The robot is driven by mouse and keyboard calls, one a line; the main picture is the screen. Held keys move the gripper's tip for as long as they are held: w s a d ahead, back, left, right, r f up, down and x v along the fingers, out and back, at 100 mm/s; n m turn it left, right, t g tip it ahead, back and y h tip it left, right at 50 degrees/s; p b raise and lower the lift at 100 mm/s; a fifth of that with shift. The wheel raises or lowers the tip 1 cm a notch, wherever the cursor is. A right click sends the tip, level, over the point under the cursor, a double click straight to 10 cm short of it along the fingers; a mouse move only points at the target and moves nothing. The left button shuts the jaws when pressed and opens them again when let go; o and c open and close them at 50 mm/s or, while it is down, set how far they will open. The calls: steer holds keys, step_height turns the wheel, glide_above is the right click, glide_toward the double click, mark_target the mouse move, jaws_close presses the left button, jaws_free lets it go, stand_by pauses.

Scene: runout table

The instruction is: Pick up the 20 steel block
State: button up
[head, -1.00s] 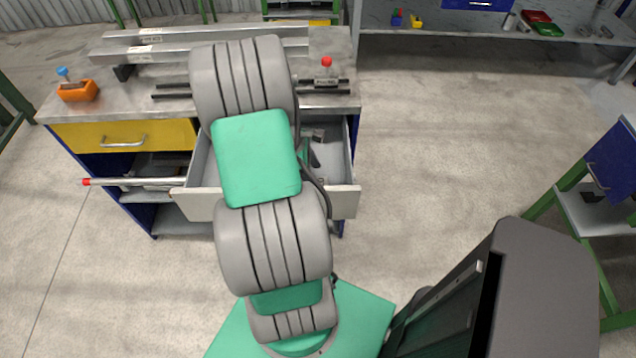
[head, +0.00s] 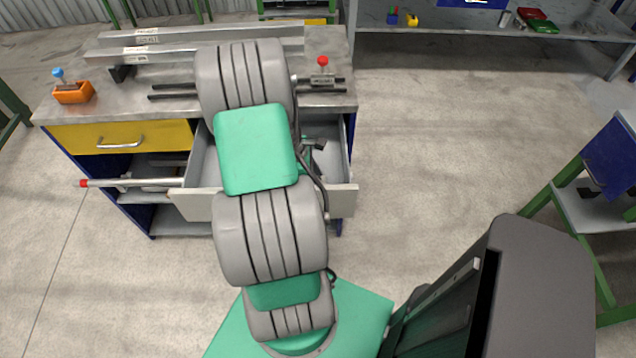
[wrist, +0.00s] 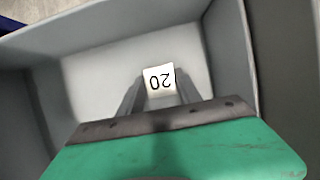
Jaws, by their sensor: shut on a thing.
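In the wrist view a block with a white label reading "20" (wrist: 159,80), upside down in the picture, sits between the finger ends. My gripper (wrist: 158,92) is shut on this block, inside a grey open drawer (wrist: 225,45). Only the labelled face shows clearly; the fingers and gripper body hide the rest. I cannot tell whether the block touches the drawer floor. In the head view the drawer (head: 342,203) stands pulled out of the workbench, and my arm covers its middle, hiding the gripper and block.
Drawer walls stand close around my gripper. A red-tipped rod (head: 130,182) sticks out at left. The floor to the right is open.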

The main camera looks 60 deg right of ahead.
jaws_close()
steer(key=shift+r, duration=0.15)
